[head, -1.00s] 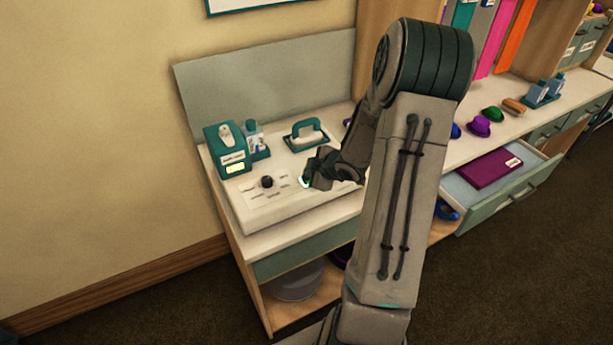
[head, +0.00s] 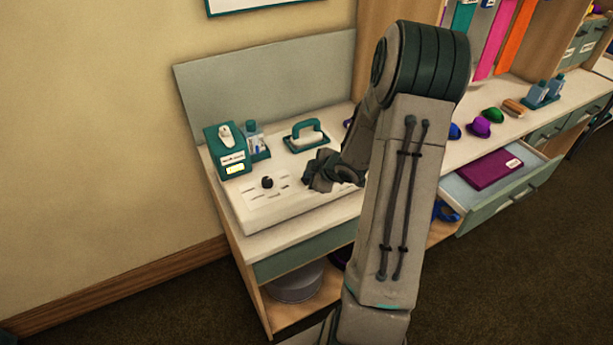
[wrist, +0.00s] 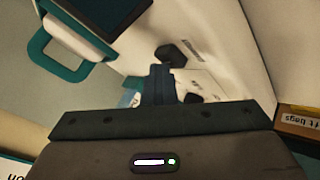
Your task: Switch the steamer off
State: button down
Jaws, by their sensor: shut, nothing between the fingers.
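The white control panel (head: 258,213) lies on the counter and carries a black knob (head: 267,182) and small printed labels. My gripper (head: 309,184) is at the panel's right part, to the right of the knob, with its fingers shut and empty. In the wrist view my shut fingers (wrist: 160,82) point at the panel, beside a dark knob-like piece (wrist: 172,54). Another dark piece (wrist: 193,98) is partly hidden by my gripper. No green glow shows at my fingertips; I cannot tell whether it is out or covered. No part is clearly marked as the steamer.
A teal box (head: 228,150) with a lit yellow display stands behind the panel, beside small bottles (head: 254,137) in a holder. A teal-framed handle (head: 306,133) is behind my gripper. An open drawer (head: 497,200) holds a purple box at right.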

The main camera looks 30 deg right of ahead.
jog(key=shift+r, duration=0.1)
notch_tip(320, 180, up, 6)
jog(key=p, duration=0.6)
jog(key=shift+r, duration=0.15)
dwell(1.3)
